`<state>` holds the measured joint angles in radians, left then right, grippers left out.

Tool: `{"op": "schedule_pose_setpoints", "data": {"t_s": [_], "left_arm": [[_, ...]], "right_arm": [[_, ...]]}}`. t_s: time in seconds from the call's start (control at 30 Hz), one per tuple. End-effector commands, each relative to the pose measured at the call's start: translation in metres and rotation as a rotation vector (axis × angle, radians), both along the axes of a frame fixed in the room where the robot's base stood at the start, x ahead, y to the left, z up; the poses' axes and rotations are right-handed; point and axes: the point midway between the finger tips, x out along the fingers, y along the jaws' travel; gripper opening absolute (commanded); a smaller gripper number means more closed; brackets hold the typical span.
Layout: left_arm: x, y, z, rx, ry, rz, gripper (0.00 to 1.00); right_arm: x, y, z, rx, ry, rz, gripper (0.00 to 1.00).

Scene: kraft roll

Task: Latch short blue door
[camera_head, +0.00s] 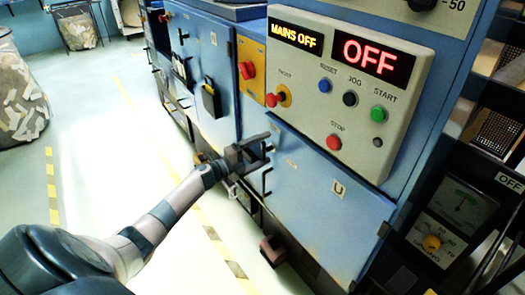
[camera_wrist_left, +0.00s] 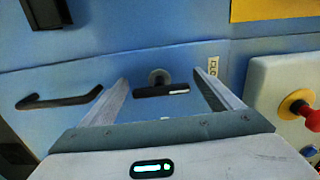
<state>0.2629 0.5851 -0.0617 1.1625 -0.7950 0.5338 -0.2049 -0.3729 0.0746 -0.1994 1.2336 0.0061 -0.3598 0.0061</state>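The short blue door (camera_head: 338,215) is the low panel under the grey control box. It looks flush with its frame, though a small gap cannot be ruled out. It also shows in the left wrist view (camera_wrist_left: 60,135). A black latch bar (camera_wrist_left: 150,93) on a round grey base lies roughly level in that view, beside a partly hidden label (camera_wrist_left: 213,67). My left gripper (camera_head: 262,147) is at the door's upper left corner and hides the latch in the head view. In the wrist view its open fingers (camera_wrist_left: 161,78) stand either side of the latch; contact cannot be told.
A black pull handle (camera_wrist_left: 60,102) juts from the door. The grey control box (camera_head: 310,75) with a red mushroom button (camera_head: 279,96) is close above right. A yellow panel (camera_head: 251,68) is above.

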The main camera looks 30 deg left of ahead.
Motion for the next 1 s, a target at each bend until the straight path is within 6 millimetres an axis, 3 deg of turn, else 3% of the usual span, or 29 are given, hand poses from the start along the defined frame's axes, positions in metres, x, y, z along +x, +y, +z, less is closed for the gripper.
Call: {"op": "schedule_pose_setpoints", "data": {"t_s": [0.27,0.47,1.0], "left_arm": [[-0.003,0.000,-0.001,0.001,0.001,-0.001,0.84],[-0.017,0.006,-0.002,0.003,0.001,-0.002,0.84],[-0.097,0.035,-0.003,0.001,0.003,-0.001,0.84]], "right_arm": [[0.000,0.000,0.000,0.000,0.001,0.000,0.36],[0.000,0.000,-0.001,-0.001,0.005,0.000,0.36],[-0.014,-0.009,-0.010,-0.018,0.072,-0.008,0.36]]}}
